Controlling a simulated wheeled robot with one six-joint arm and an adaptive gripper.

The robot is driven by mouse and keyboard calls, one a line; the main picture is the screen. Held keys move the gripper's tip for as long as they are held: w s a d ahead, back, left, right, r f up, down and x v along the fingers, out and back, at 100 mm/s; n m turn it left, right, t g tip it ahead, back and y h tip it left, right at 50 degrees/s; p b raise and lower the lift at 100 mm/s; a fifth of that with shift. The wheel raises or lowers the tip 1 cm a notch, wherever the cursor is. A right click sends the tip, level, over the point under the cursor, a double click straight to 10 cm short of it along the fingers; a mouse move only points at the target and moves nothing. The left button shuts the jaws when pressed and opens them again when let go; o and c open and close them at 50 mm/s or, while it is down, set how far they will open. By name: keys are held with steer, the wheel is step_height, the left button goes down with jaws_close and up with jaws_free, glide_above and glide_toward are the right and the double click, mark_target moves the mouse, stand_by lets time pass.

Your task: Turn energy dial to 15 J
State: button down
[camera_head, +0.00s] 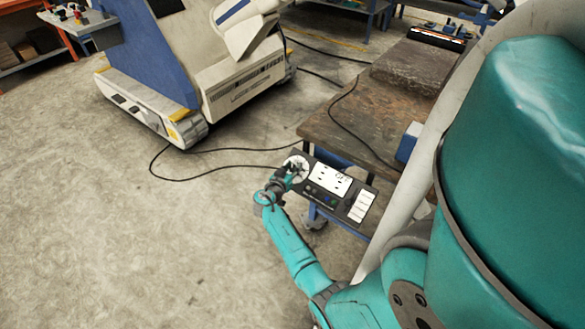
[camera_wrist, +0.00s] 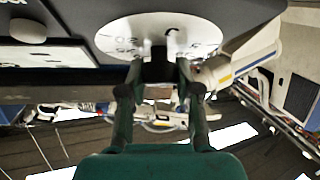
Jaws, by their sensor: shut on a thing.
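The energy dial shows as a white disc (camera_wrist: 115,36) with dark markings on a dark control panel (camera_head: 325,187). In the head view the dial (camera_head: 297,163) is at the panel's left end, partly covered by my gripper (camera_head: 289,171). In the wrist view my gripper (camera_wrist: 160,62) reaches up to the disc's middle, its two fingers shut on the dial's knob. The knob is mostly hidden between the fingertips. The markings are too small and turned to read the setting.
A brown workbench (camera_head: 365,115) stands behind the panel, with a dark cable across it. A large white and blue machine (camera_head: 215,75) stands at the upper left. Cables lie on the floor. The floor at the left is clear.

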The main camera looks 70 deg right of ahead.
steer(key=shift+m+g, duration=0.7)
steer(key=shift+m, duration=0.3)
steer(key=c, duration=0.8)
jaws_free()
steer(key=v, duration=1.2)
steer(key=shift+w, duration=0.15)
